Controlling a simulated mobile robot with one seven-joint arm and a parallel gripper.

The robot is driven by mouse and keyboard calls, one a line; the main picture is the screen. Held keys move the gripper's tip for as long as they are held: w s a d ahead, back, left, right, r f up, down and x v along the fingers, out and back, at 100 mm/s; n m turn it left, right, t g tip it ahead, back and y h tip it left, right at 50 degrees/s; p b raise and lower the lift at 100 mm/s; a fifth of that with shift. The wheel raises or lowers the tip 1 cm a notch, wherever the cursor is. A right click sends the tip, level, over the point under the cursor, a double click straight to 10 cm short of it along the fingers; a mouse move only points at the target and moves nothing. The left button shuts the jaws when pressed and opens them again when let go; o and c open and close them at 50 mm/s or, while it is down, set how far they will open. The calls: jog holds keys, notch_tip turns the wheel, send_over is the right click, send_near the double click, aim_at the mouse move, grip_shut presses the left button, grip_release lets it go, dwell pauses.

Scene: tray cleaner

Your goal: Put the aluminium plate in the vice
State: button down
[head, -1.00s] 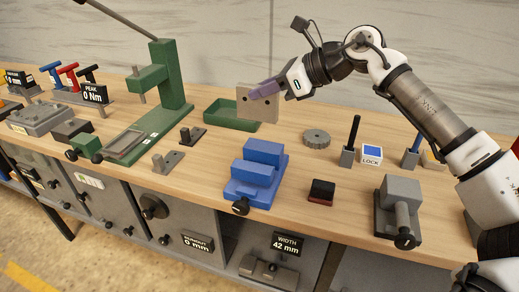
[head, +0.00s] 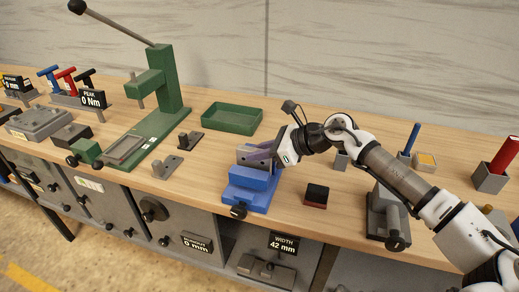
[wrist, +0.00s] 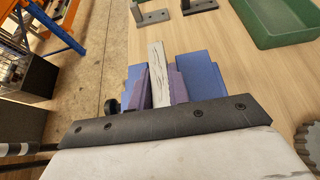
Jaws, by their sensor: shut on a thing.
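My gripper (head: 264,153) has purple fingers shut on the grey aluminium plate (head: 243,155). It holds the plate upright at the top of the blue vice (head: 246,196) on the bench. In the wrist view the plate's edge (wrist: 158,75) shows between the purple fingers (wrist: 159,88). Blue vice blocks (wrist: 202,80) show on both sides of plate and fingers, so the plate is in line with the gap. I cannot tell how deep it sits, as its lower part is hidden. The vice's black knob (head: 239,210) faces the bench front.
A green tray (head: 232,118) lies behind the vice. A green press (head: 160,95) and small grey brackets (head: 167,167) stand to the left. A black and red block (head: 316,195) and a grey clamp (head: 388,215) are to the right. A "WIDTH 42 mm" display (head: 283,243) hangs below.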

jog(key=shift+f+b, duration=0.15)
jog(key=shift+b, duration=0.15)
jog(key=c, duration=1.3)
grip_release()
jog(key=shift+r+p, duration=0.25)
jog(key=shift+p, duration=0.1)
jog(key=shift+d+b, duration=0.3)
jog(key=shift+d, duration=0.05)
jog(key=b+v, duration=0.3)
jog(key=v, duration=0.8)
jog(key=shift+s+d+r, duration=0.1)
jog(key=shift+s+r, duration=0.05)
jog(key=shift+r, duration=0.05)
